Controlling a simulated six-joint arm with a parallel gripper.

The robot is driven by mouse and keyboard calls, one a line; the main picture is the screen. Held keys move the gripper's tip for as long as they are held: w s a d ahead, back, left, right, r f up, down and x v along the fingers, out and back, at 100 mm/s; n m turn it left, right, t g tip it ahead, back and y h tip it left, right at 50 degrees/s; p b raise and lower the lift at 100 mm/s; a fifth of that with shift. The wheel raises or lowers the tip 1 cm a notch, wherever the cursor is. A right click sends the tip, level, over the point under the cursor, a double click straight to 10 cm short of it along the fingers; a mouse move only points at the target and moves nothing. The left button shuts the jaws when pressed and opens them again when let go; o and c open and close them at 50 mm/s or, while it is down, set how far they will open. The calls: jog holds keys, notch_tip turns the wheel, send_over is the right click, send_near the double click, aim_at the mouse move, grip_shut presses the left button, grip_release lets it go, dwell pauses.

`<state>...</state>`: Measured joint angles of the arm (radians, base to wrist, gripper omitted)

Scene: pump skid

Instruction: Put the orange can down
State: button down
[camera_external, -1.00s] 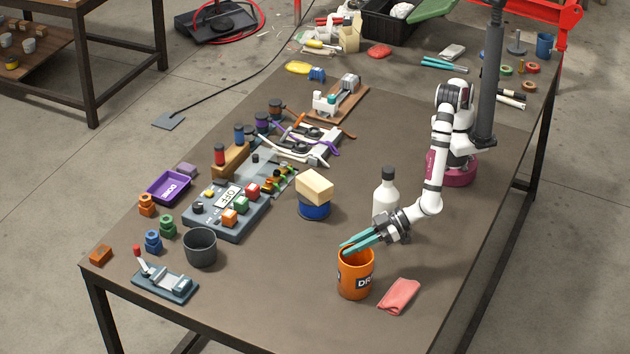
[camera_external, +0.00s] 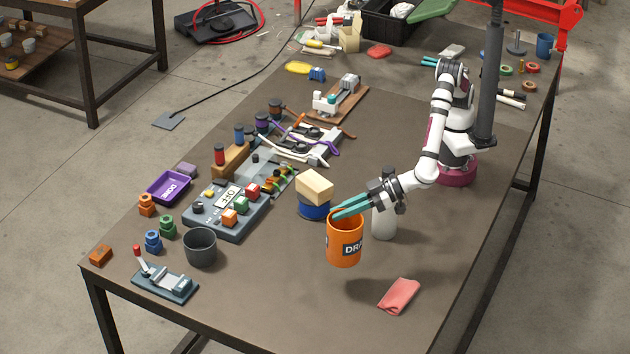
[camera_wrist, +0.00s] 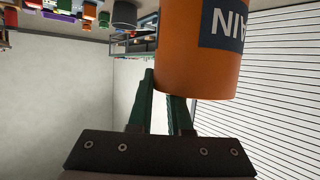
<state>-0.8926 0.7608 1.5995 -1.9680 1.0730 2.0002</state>
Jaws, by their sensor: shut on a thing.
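The orange can (camera_external: 344,246) has a dark label with white letters and hangs upright in the air above the table; a shadow lies on the table to its lower right. My gripper (camera_external: 350,211) has teal fingers and is shut on the can at its rim. In the wrist view the can (camera_wrist: 190,55) fills the upper right, in front of the fingers (camera_wrist: 162,90). The can hides part of the fingertips there.
A white bottle (camera_external: 384,222) stands right behind the can, partly hidden by my gripper. A blue tin with a wooden block (camera_external: 314,188) stands behind it to the left. A pink cloth (camera_external: 399,296) lies to the right front. A dark grey cup (camera_external: 200,248) stands left. The front middle table is clear.

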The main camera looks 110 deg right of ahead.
jog(key=w+d+m+g+h, duration=0.2)
jog(key=w+d+m+h, duration=0.15)
jog(key=d, duration=0.45)
jog(key=w+d+m+g+h, duration=0.1)
jog(key=w+d+m+h, duration=0.2)
jog(key=d, duration=0.5)
notch_tip(320, 180, down, 10)
jog(key=s+d+h, duration=0.1)
jog(key=shift+d+m+g, duration=0.2)
jog(key=shift+m+g, duration=0.2)
jog(key=shift+m, duration=0.05)
jog(key=c, duration=0.8)
grip_release()
jog(key=shift+f, duration=0.1)
jog(key=shift+c, duration=0.2)
jog(key=v, duration=1.2)
